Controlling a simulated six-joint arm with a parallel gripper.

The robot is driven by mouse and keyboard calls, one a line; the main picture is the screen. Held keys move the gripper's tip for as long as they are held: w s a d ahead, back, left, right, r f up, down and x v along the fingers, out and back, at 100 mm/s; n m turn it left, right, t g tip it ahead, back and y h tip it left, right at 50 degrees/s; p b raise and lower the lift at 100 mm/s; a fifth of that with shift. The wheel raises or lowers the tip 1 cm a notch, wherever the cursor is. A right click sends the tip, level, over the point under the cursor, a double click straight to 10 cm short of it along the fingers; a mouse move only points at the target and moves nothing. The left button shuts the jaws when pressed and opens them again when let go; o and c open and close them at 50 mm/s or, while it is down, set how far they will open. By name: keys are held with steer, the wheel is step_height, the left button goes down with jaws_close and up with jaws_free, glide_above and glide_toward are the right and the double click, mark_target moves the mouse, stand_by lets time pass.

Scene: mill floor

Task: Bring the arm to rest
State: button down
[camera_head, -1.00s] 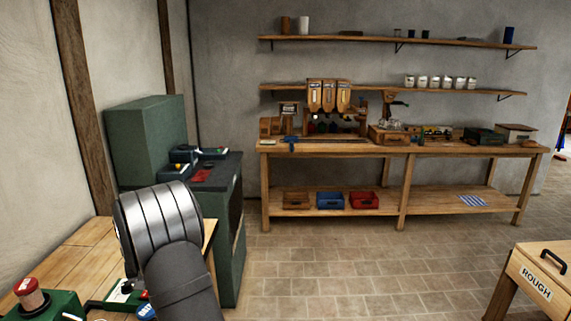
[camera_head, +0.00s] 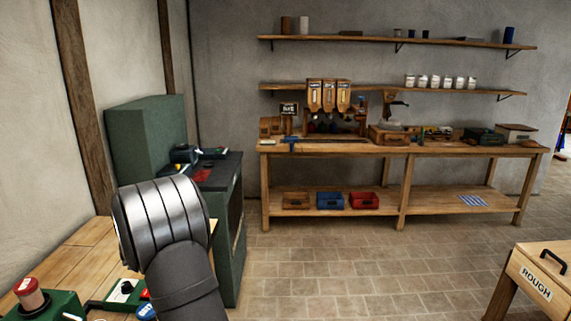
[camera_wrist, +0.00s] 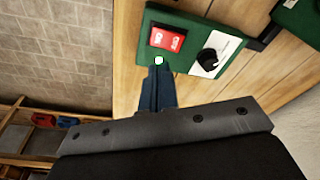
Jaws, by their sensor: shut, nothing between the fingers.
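My gripper (camera_wrist: 158,88) shows in the wrist view with its dark blue fingers shut and nothing between them. The fingertips appear over the near edge of a green control box (camera_wrist: 190,42), by a small lit green spot. I cannot tell whether they touch it. The box has a red switch (camera_wrist: 167,38) and a black knob (camera_wrist: 208,57) on a white plate. In the head view my arm hides the gripper, and the green control box (camera_head: 112,296) shows partly at the lower left.
The control box lies on a wooden table (camera_head: 75,255) at the left. A green cabinet (camera_head: 230,235) stands just behind my arm. A workbench (camera_head: 350,148) with trays lines the back wall. A box marked ROUGH (camera_head: 535,272) is at the lower right. The tiled floor between is clear.

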steer(key=shift+r, duration=0.35)
steer(key=shift+f, duration=0.1)
step_height(320, 180, down, 7)
steer(key=shift+r, duration=0.1)
stand_by(0.4)
steer(key=shift+r, duration=0.1)
